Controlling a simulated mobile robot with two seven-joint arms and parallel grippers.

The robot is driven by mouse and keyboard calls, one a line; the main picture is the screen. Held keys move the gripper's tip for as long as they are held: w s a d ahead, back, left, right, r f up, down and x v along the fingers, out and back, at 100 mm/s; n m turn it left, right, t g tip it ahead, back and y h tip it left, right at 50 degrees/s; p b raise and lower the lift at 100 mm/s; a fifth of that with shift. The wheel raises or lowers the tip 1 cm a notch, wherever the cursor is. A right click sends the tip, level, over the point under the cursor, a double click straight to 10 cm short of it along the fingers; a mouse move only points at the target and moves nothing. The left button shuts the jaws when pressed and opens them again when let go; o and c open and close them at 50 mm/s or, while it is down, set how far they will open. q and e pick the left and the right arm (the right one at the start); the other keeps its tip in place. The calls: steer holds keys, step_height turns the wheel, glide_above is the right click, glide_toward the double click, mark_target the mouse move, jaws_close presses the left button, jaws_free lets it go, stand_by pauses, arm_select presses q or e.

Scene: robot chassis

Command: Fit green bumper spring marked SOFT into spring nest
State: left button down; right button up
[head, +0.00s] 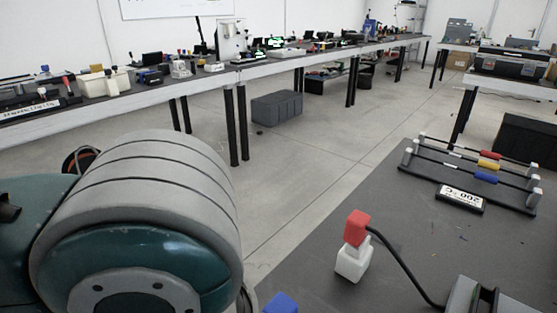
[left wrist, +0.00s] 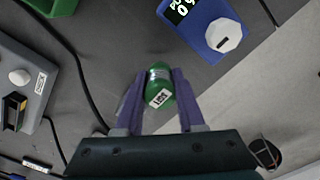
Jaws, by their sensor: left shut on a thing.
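A green cylindrical piece (left wrist: 159,88) with a silvery coiled band and a small white label shows in the left wrist view; the label's print is hard to read. My left gripper (left wrist: 158,86) is shut on it, one purple finger on each side. The piece is above the dark tabletop. In the head view my left arm's large grey and teal link fills the lower left, and the gripper itself is out of frame. I cannot make out the spring nest for certain in either view. My right gripper is not in view.
A blue block (left wrist: 208,20) with a white knob lies ahead of the gripper. A grey box (left wrist: 22,80) with cables is at left.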

arm_select(q)
steer(key=shift+f+b, duration=0.65)
steer(key=shift+f, duration=1.45)
steer(key=shift+f, duration=0.15)
steer(key=c, duration=0.5)
jaws_free()
